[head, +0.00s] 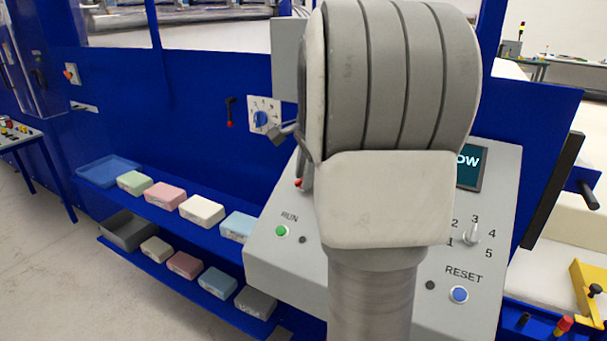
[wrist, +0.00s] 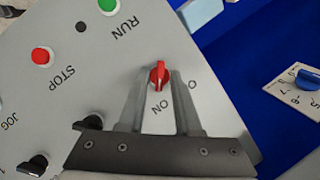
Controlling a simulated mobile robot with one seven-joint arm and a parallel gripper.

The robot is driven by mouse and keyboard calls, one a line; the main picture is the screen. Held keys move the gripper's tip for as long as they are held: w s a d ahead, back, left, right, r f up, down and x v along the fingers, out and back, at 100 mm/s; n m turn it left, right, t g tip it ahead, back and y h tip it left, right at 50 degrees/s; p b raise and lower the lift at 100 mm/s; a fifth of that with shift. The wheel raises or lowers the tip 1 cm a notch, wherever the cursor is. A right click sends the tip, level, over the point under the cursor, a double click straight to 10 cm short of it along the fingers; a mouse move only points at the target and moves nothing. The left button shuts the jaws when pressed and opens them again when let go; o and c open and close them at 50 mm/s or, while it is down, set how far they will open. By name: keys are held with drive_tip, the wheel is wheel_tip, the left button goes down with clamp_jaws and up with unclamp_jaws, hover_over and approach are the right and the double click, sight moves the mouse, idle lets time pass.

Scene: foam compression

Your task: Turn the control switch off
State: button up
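The red control switch (wrist: 159,76) sits on the grey sloped panel (wrist: 215,115) in the wrist view. Its handle lies roughly along the picture's vertical, with one end toward the ON label below it. Another label starting with O is at its right, partly covered by a finger. My gripper (wrist: 161,74) is open, with one fingertip on each side of the switch and a visible gap to the handle. I cannot tell how far the tips are above the panel. In the head view my arm hides most of the gripper and the switch.
On the panel are a green RUN button (head: 282,231), a red STOP button (wrist: 42,56), a numbered selector (head: 471,234) and a blue RESET button (head: 460,294). A blue dial (head: 262,118) is on the blue wall behind. Shelves with foam blocks (head: 202,211) stand left.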

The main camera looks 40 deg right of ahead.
clamp_jaws()
drive_tip(key=shift+r+n+p, duration=0.15)
drive_tip(key=shift+n+p, duration=0.15)
drive_tip(key=shift+p, duration=0.25)
drive_tip(key=shift+w+r+n+g+p, duration=0.15)
drive_tip(key=shift+n+g+p, duration=0.35)
drive_tip(key=shift+n+p, duration=0.55)
drive_tip(key=n+g+p, duration=0.2)
drive_tip(key=n+p, duration=0.1)
drive_tip(key=p, duration=0.1)
drive_tip(key=shift+w+n, duration=0.15)
drive_tip(key=shift+n, duration=0.2)
drive_tip(key=n+p, duration=0.1)
drive_tip(key=n, duration=0.1)
drive_tip(key=n+g+h+p, duration=0.1)
drive_tip(key=n, duration=0.1)
drive_tip(key=shift+w+a+g+p, duration=0.1)
drive_tip(key=shift+w+g+p, duration=0.1)
drive_tip(key=shift+g+p, duration=0.15)
drive_tip(key=n, duration=0.1)
drive_tip(key=n+g+h+p, duration=0.1)
drive_tip(key=n, duration=0.1)
drive_tip(key=shift+w+a+f+n, duration=0.1)
drive_tip(key=shift+f+n, duration=0.1)
drive_tip(key=shift+n, duration=0.1)
drive_tip(key=shift+h, duration=0.3)
